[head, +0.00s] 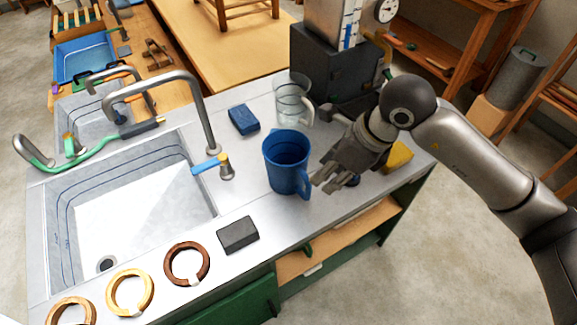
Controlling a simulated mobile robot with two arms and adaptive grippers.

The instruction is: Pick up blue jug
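The blue jug (285,165) stands upright on the grey metal counter, right of the sink. Its handle (304,184) points toward the lower right. My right gripper (326,186) is just right of the jug, close to the handle, with its fingers pointing toward the lower left. The fingers look spread with nothing between them. I cannot tell whether a fingertip touches the handle. My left gripper does not show.
A clear jug (292,102) and a blue sponge (244,120) stand behind the blue jug. A yellow object (398,156) lies behind my gripper. A dark block (238,235) and several rings (187,263) lie in front. The sink (135,200) and tap (205,115) are left.

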